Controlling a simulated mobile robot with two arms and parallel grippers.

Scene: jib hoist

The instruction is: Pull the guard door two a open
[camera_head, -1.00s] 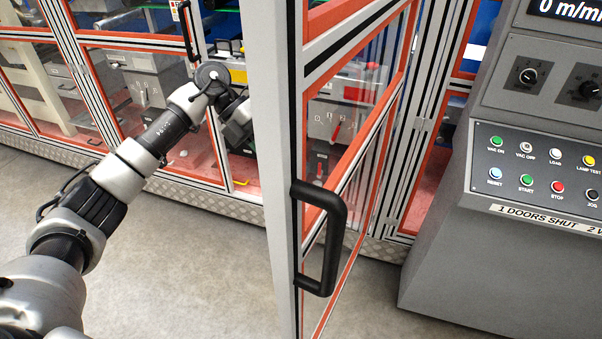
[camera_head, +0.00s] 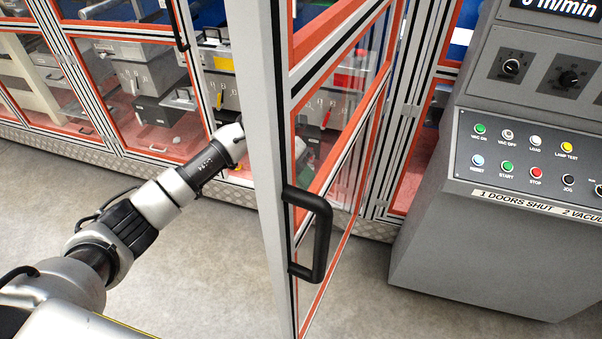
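A guard door (camera_head: 268,150) with a grey frame, red-orange inner edging and clear panels stands swung out from the machine toward me. I cannot read a label that names it. Its black bar handle (camera_head: 322,240) is on the near edge, facing right, and nothing grips it. My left arm comes in from the left and reaches behind the door's near edge. The door frame hides my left gripper, so its fingers do not show. My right gripper is not in view.
A grey control console (camera_head: 510,190) with coloured buttons stands on the right, close to the door. Closed guard panels (camera_head: 130,100) with another black handle (camera_head: 177,25) line the machine at the left. The grey floor (camera_head: 200,260) in front is clear.

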